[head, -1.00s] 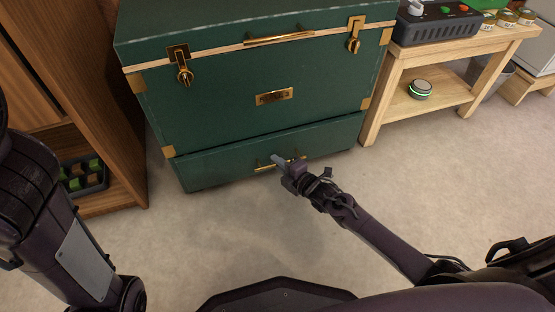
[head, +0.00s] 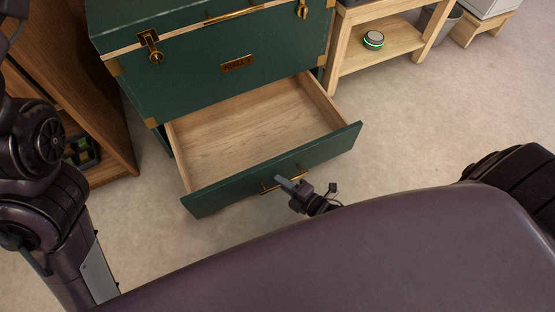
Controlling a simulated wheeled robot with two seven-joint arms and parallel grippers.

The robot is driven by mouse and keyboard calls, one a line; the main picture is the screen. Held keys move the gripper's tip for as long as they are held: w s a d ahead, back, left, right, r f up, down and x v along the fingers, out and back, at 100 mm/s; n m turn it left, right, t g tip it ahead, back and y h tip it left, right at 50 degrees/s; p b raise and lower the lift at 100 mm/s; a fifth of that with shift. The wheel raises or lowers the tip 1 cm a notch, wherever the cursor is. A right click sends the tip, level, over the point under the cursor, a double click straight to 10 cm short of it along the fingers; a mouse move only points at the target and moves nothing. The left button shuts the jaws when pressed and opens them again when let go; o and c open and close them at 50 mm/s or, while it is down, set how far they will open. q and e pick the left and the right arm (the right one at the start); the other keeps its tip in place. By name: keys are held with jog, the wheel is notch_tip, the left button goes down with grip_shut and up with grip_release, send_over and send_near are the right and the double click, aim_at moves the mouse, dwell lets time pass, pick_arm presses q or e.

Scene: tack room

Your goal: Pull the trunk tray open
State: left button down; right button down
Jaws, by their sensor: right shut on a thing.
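The green trunk (head: 200,75) with brass fittings stands at the top left of the head view, its lid closed. Its bottom tray (head: 245,128) is pulled well out and shows an empty, bare wooden inside. The tray's green front (head: 225,190) carries a brass handle (head: 268,183). My right gripper (head: 287,184) is shut on this handle, in front of the tray. The gripper partly hides the handle. My left arm is at the left edge; its gripper is out of the frame.
A wooden cabinet (head: 85,90) stands close to the trunk's left, with a dark crate on its low shelf. A wooden shelf stand (head: 375,60) with a round green-lit device (head: 373,39) is at the right. Carpet (head: 420,120) to the right of the tray is clear.

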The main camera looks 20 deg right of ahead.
jog(key=shift+s, duration=0.45)
jog(key=c, duration=1.8)
grip_release()
jog(key=shift+o, duration=0.2)
jog(key=shift+d, duration=0.1)
